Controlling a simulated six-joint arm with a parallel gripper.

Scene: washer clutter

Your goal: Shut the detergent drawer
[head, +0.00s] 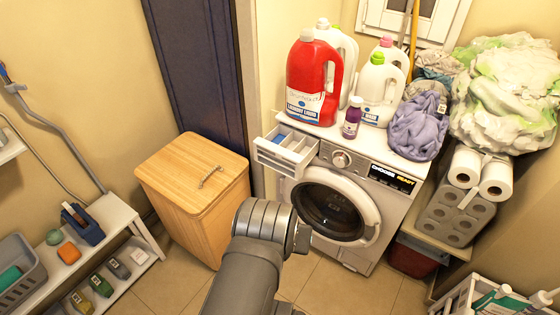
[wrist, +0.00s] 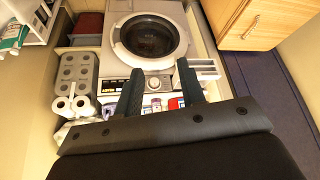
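The detergent drawer (head: 283,152) is pulled out from the upper left front of the white washing machine (head: 385,185). Its compartments show from above, with some blue inside. In the wrist view, which looks upside down, the drawer (wrist: 208,69) lies just right of my right-hand finger. My gripper (wrist: 159,68) is open and empty, its two dark fingers apart across the control panel and dial. I cannot tell how far they are from the machine. In the head view my arm covers the gripper.
A red detergent bottle (head: 311,80), white bottles and a small purple bottle (head: 352,118) stand on top. A wooden hamper (head: 193,185) stands left of the machine. Toilet rolls (head: 465,195) are stacked at right. Floor shows in front of the machine.

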